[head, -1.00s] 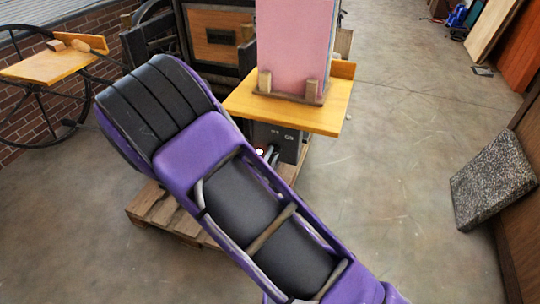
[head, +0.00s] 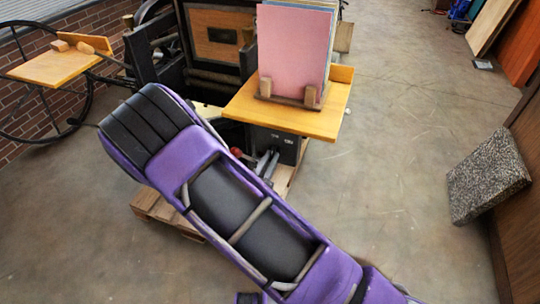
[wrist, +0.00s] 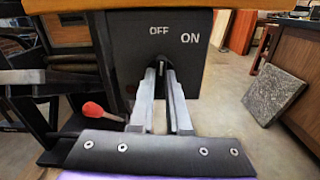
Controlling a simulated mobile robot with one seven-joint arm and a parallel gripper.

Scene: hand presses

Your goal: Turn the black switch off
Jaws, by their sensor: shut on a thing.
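The black switch box (wrist: 195,75) hangs under a wooden shelf, with white OFF and ON labels on its face. OFF is left of ON. The switch (wrist: 158,59) is a small part below the OFF label, mostly hidden by my fingertips. My gripper (wrist: 160,72) is shut on it, its two grey fingers close together and reaching up to the box face. In the head view the box (head: 287,147) shows under the shelf, and my gripper (head: 267,162) is at its front left, partly hidden by my purple arm.
The wooden shelf (head: 240,105) holds upright coloured boards (head: 293,50). A speckled slab (head: 488,178) leans at right. The floor between is clear.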

